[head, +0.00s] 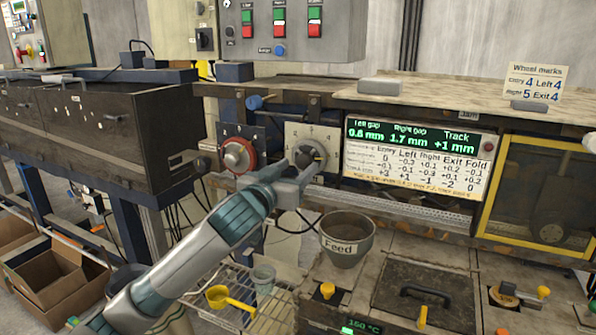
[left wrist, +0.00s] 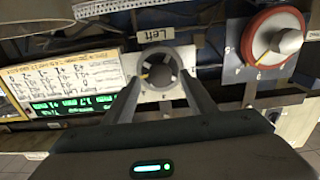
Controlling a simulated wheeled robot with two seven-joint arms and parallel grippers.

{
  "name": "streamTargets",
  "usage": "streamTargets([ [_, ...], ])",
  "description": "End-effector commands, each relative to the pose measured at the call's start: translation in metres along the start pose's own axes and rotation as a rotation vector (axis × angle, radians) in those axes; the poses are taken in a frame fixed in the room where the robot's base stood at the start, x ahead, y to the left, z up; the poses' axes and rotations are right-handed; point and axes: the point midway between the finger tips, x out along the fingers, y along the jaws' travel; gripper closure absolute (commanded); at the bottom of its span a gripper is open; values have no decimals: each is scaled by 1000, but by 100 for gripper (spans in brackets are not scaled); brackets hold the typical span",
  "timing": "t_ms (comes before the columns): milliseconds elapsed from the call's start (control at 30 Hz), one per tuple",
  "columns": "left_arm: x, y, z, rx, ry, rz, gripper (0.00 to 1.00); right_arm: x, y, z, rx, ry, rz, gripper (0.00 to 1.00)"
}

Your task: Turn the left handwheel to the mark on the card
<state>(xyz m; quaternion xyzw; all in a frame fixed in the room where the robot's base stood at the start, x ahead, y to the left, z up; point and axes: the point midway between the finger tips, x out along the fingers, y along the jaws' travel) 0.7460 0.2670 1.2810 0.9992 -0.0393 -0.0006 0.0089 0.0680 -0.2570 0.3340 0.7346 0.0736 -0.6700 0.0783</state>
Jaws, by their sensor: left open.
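The left handwheel is a dark round knob on a pale numbered plate (head: 296,132), partly hidden behind my gripper in the head view. The left wrist view shows the dark handwheel (left wrist: 159,64) with a yellow mark on it, beside a "Left" label (left wrist: 156,18). My left gripper (head: 308,160) is open, its fingers pointing at the handwheel; in the left wrist view the fingertips (left wrist: 162,78) lie either side of its lower part. I cannot tell whether they touch it. The wheel marks card (head: 536,84) reads Entry 4, Left 4, Right 5, Exit 4.
A red handwheel (head: 238,155) sits left of the gripper. The display (head: 420,135) reads left gap 0.6 mm, right gap 1.7 mm, track +1 mm, above a printed table (head: 418,178). A Feed bucket (head: 347,238) stands below the gripper.

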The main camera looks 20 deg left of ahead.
Motion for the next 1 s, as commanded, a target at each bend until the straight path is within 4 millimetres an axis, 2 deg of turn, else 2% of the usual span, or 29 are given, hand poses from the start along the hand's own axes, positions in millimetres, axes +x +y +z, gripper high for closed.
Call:
streamTargets([
  [200, 14, 0, 0, 0, 1, 0, 49, 3, 0, 0, 0, 0, 0, 69],
  [500, 15, 0, 0, 1, 0, 0, 49, 3, 0, 1, 0, 0, 0, 69],
  [533, 15, 0, 0, 1, 0, 0, 54, 3, 0, 1, 0, 0, 0, 69],
  [600, 15, 0, 0, 1, 0, 0, 70, 3, 0, 1, 0, 0, 0, 69],
  [700, 14, 0, 0, 1, 0, 0, 90, 3, 0, 1, 0, 0, 0, 69],
  [1000, 14, 0, 0, -19, -1, 0, 90, 2, 0, 1, 0, -1, 0, 69],
])
